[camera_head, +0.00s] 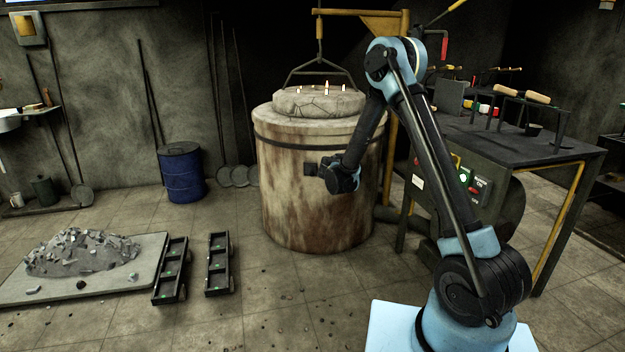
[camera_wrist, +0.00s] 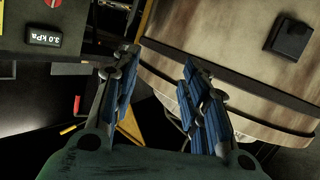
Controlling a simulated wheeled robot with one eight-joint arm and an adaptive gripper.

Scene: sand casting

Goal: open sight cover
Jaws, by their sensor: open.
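A small dark square block, which looks like the sight cover (camera_wrist: 289,38), sits on the pale furnace wall in the upper right of the wrist view. A dark block in front of the furnace wall in the head view (camera_head: 311,169) may be the same part, beside my wrist. It looks closed, but its hinge is not clear. My gripper (camera_wrist: 160,62) is open and empty, with blue-padded fingers apart. The cover lies to the right of both fingers, not between them. In the head view my wrist hides the fingers.
The furnace (camera_head: 290,205) stands upright with a hanging lid (camera_head: 318,104) and small flames on top. A control table (camera_head: 545,150) stands right of my arm. A blue drum (camera_head: 181,175) and black frames (camera_head: 219,265) stand left; floor between is open.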

